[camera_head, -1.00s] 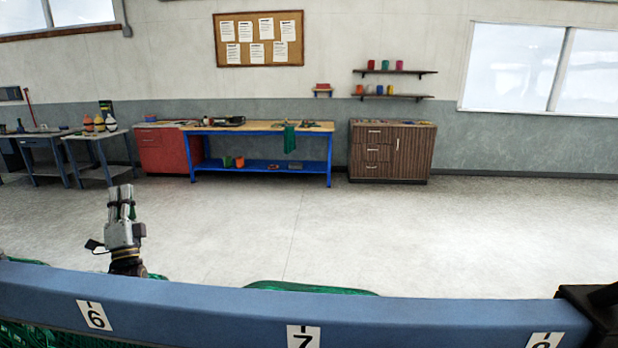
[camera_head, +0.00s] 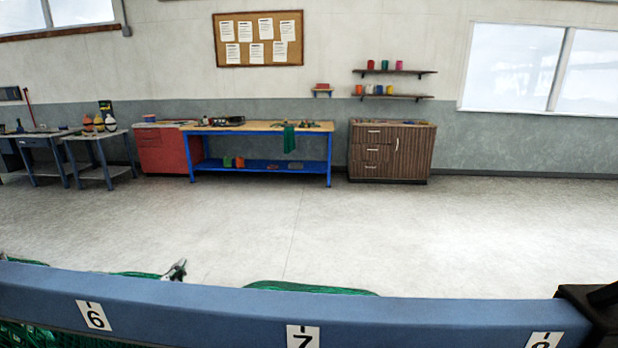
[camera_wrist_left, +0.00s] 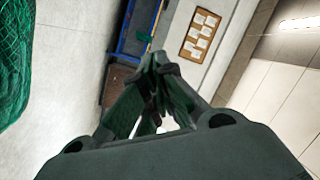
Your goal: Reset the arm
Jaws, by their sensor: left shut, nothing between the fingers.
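My left gripper (camera_head: 177,270) shows only as a small tip just above the blue beam, low and left in the head view. The rest of that arm is hidden behind the beam. In the left wrist view the left gripper (camera_wrist_left: 160,62) has its fingertips together, with nothing between them. My right gripper is not in view.
A blue beam (camera_head: 230,305) with number tags crosses the front. Green net (camera_head: 310,288) hangs behind it and shows at the left of the wrist view (camera_wrist_left: 15,60). Beyond lies open floor, with a blue workbench (camera_head: 331,160) and a brown cabinet (camera_head: 390,152) along the wall.

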